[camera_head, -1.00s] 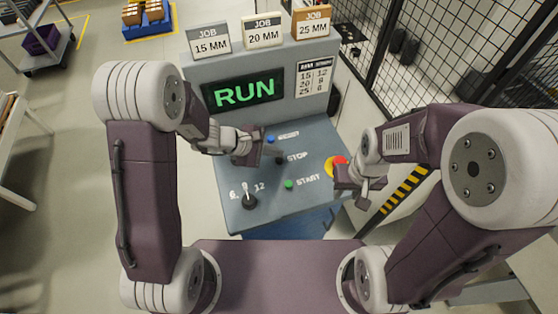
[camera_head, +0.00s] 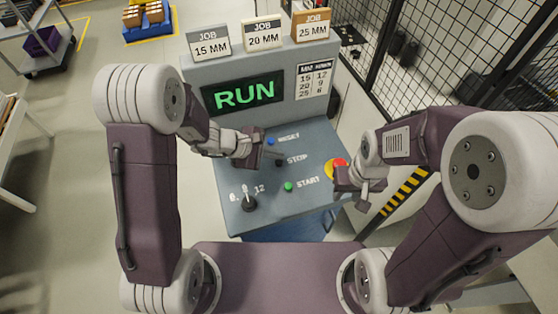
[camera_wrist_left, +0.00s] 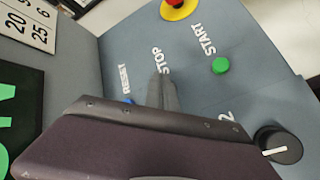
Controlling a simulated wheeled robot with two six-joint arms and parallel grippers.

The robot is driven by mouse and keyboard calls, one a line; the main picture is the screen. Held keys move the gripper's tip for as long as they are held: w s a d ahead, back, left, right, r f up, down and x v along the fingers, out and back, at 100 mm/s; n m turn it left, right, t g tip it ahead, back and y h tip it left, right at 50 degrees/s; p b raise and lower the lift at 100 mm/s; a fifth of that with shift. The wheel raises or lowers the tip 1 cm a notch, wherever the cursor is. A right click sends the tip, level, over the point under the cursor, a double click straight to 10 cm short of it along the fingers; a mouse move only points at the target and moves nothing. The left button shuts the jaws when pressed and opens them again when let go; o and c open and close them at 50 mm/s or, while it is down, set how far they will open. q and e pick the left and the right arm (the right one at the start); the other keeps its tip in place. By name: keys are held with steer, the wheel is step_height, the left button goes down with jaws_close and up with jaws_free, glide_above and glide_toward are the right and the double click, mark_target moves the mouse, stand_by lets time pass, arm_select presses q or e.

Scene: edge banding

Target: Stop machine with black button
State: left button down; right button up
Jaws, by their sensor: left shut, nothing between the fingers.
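The black STOP button (camera_head: 280,163) is on the sloped blue-grey panel, left of the word STOP. My left gripper (camera_head: 277,155) is shut and empty, its fingertips very close to that button. In the left wrist view the shut fingers (camera_wrist_left: 163,92) point at the word STOP and hide the black button. I cannot tell whether they touch it. The machine's screen (camera_head: 243,93) reads RUN in green. My right gripper (camera_head: 358,195) hangs over the panel's right side by the red emergency button; its jaw opening is unclear.
The blue RESET button (camera_head: 270,142) is just behind STOP and the green START button (camera_head: 288,187) in front. A red emergency button (camera_head: 340,163) on yellow is at right, a black knob (camera_head: 249,204) at front left. Job cards (camera_head: 262,34) stand on top. A mesh fence (camera_head: 440,55) is at right.

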mark_target(276, 162)
stand_by(0.8)
arm_select(q)
steer(key=shift+f+b, duration=0.45)
steer(key=shift+b, duration=0.25)
steer(key=shift+f+b, duration=0.45)
steer(key=shift+b, duration=0.2)
stand_by(0.4)
steer(key=shift+r+p, duration=0.6)
steer(key=shift+r, duration=0.3)
step_height(276, 162, up, 5)
steer(key=p, duration=0.3)
steer(key=shift+r+p, duration=0.1)
steer(key=shift+p, duration=0.3)
stand_by(0.4)
